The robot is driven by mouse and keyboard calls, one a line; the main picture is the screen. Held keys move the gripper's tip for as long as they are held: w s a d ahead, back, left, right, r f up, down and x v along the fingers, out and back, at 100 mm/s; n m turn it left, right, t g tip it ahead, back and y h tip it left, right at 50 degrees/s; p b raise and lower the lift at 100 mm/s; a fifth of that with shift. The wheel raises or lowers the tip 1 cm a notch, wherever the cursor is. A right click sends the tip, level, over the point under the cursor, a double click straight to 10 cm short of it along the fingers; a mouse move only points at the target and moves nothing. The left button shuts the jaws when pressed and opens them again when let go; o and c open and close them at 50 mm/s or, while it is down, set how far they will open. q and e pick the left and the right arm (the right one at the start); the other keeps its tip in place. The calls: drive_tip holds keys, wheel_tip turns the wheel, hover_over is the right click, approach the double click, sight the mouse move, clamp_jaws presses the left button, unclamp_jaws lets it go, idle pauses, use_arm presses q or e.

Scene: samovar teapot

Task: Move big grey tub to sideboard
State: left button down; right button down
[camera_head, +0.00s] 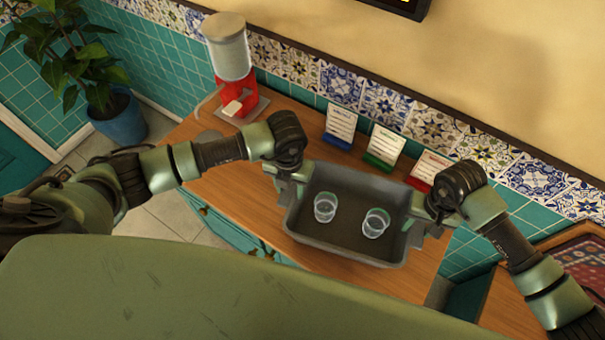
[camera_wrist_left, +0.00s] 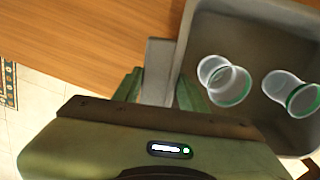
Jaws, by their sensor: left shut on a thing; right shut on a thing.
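The big grey tub (camera_head: 345,250) is over the wooden top of the teal sideboard (camera_head: 222,184) in the head view. I cannot tell if it rests on the top or hangs just above it. In the left wrist view, the tub wall (camera_wrist_left: 187,45) meets my left gripper (camera_wrist_left: 160,85), and both glasses show inside.
A red dispenser with a clear container (camera_head: 230,75) stands at the sideboard's back left. Three card stands, blue (camera_head: 340,126), green (camera_head: 384,147) and red (camera_head: 428,170), line the tiled wall behind the tub. A potted plant (camera_head: 118,118) is on the floor at left.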

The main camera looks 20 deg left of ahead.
use_arm(q)
drive_tip(key=shift+f, duration=0.5)
use_arm(e)
drive_tip(key=shift+f, duration=0.5)
use_arm(q)
drive_tip(key=c, duration=0.8)
unclamp_jaws()
drive_tip(key=shift+s+r, duration=0.1)
drive_tip(key=shift+r, duration=0.1)
use_arm(e)
drive_tip(key=c, duration=0.8)
unclamp_jaws()
drive_tip(key=shift+s+r, duration=0.1)
drive_tip(key=shift+r, duration=0.1)
use_arm(q)
drive_tip(key=shift+r, duration=0.1)
use_arm(e)
drive_tip(key=shift+r, duration=0.15)
use_arm(q)
wheel_tip(320, 180, up, 12)
use_arm(e)
wheel_tip(320, 180, up, 12)
